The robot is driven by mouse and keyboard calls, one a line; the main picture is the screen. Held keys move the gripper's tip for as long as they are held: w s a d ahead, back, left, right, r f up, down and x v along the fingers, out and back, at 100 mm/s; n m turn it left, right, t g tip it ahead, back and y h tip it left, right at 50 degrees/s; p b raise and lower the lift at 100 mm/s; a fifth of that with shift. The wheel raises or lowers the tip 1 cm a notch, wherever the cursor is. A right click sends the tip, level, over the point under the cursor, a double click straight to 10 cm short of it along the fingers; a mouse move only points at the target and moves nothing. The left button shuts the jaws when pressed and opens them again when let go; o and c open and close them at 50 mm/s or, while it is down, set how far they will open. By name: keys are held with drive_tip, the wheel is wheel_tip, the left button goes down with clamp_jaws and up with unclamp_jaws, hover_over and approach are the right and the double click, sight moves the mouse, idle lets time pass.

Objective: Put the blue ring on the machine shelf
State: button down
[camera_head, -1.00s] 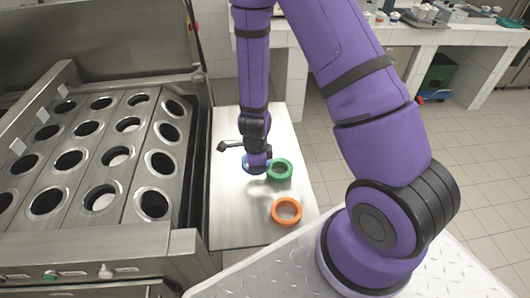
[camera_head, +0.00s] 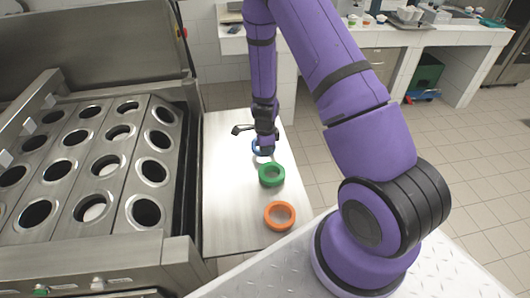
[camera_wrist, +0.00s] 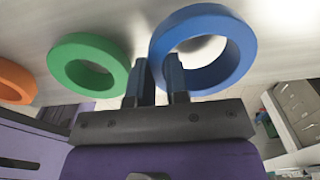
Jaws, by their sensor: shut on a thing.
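The blue ring (camera_head: 255,147) is near the far part of the bare metal shelf (camera_head: 230,195) beside the machine, partly hidden by my gripper (camera_head: 265,152). In the wrist view my gripper (camera_wrist: 158,82) is shut on the near-left part of the blue ring (camera_wrist: 225,72), one finger outside and one inside it. The ring lies flat, close to the shelf surface; I cannot tell whether it touches it. A green ring (camera_head: 271,175) lies on the shelf nearer to me, apart from the blue one. An orange ring (camera_head: 280,215) lies nearer still.
The machine (camera_head: 95,165), with rows of round holes, stands left of the shelf. Some holes hold white cups. A tiled counter (camera_head: 440,36) with trays and small items is at the back right. The shelf is clear left of the rings.

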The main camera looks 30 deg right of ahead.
drive_tip(key=shift+f, duration=0.8)
drive_tip(key=c, duration=1.1)
unclamp_jaws()
drive_tip(key=shift+f, duration=0.1)
drive_tip(key=s+a+r+n+t+y, duration=0.1)
drive_tip(key=s+a+r+n, duration=0.15)
drive_tip(key=r, duration=0.95)
drive_tip(key=s+a+r+n+t, duration=0.15)
drive_tip(key=r+n, duration=0.25)
drive_tip(key=r, duration=0.8)
drive_tip(key=s+a+r+n+y, duration=0.15)
drive_tip(key=r+n, duration=0.25)
drive_tip(key=r, duration=0.7)
drive_tip(key=s+a+r+n+t+h, duration=0.1)
drive_tip(key=s+r+n, duration=0.5)
drive_tip(key=s, duration=0.4)
drive_tip(key=s+r+n+t+h, duration=0.1)
drive_tip(key=s+r+n, duration=0.5)
drive_tip(key=s+r, duration=0.2)
drive_tip(key=s, duration=0.2)
drive_tip(key=shift+s+a+r+t, duration=0.2)
drive_tip(key=shift+s+a+t, duration=0.15)
